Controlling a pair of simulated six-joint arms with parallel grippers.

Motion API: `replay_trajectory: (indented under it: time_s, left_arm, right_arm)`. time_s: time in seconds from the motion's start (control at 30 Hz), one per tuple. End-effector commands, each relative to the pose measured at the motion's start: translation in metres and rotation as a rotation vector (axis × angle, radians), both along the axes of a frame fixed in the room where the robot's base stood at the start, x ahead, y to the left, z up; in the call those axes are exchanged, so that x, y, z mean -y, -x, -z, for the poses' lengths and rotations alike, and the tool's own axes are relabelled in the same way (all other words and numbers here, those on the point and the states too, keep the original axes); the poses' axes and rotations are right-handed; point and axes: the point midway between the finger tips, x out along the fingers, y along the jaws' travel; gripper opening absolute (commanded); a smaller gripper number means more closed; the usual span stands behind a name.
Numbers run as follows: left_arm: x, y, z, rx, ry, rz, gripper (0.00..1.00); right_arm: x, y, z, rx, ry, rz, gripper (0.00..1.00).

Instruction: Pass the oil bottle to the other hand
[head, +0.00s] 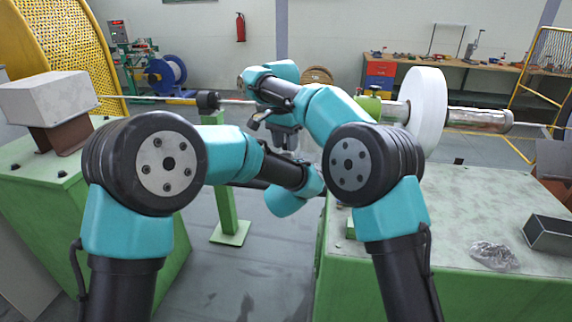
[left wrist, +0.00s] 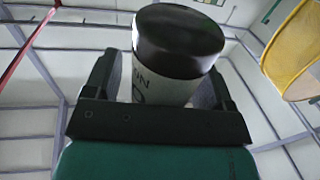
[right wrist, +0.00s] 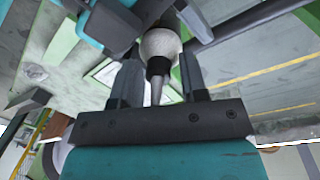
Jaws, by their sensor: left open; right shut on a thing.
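The oil bottle has a pale body with dark lettering, a black end and a dark tapered nozzle. In the right wrist view its pale body (right wrist: 161,44) and nozzle lie between the fingers of my right gripper (right wrist: 155,80), which is shut on it. In the left wrist view the bottle (left wrist: 165,84) stands between the two fingers of my left gripper (left wrist: 160,82), its black end towards the camera. My left gripper is open around the bottle. In the head view both grippers meet near the centre, and the arms mostly hide the bottle.
A green machine bed (head: 450,215) fills the right, with a crumpled clear bag (head: 493,254) and a dark metal box (head: 549,235) on it. A white disc (head: 426,110) sits on the shaft behind. A green cabinet (head: 50,200) stands at the left.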

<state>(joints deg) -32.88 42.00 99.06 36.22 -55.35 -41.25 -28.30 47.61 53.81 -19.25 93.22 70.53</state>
Motion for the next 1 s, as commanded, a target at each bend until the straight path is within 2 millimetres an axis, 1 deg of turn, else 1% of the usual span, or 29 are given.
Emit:
replay_trajectory:
  time_s: [0.27, 0.87, 0.9, 1.0]
  left_arm:
    - [-0.0001, -0.001, 0.0002, 0.0, 0.0, 0.0, 0.77]
    - [-0.0002, -0.0008, 0.0001, 0.0, 0.0, 0.0, 0.2]
    - [-0.0002, -0.0009, -0.0003, 0.0, 0.0, -0.001, 0.2]
    - [-0.0002, -0.0009, -0.0003, 0.001, 0.0, -0.001, 0.2]
  right_arm:
    - [0.0001, 0.0, -0.0003, 0.0, 0.0, 0.0, 0.0]
    - [0.0001, 0.0, -0.0003, 0.0, 0.0, 0.0, 0.0]
    - [0.0001, 0.0, -0.0002, 0.0, 0.0, 0.0, 0.44]
    - [0.0001, 0.0, -0.0002, 0.0, 0.0, 0.0, 0.53]
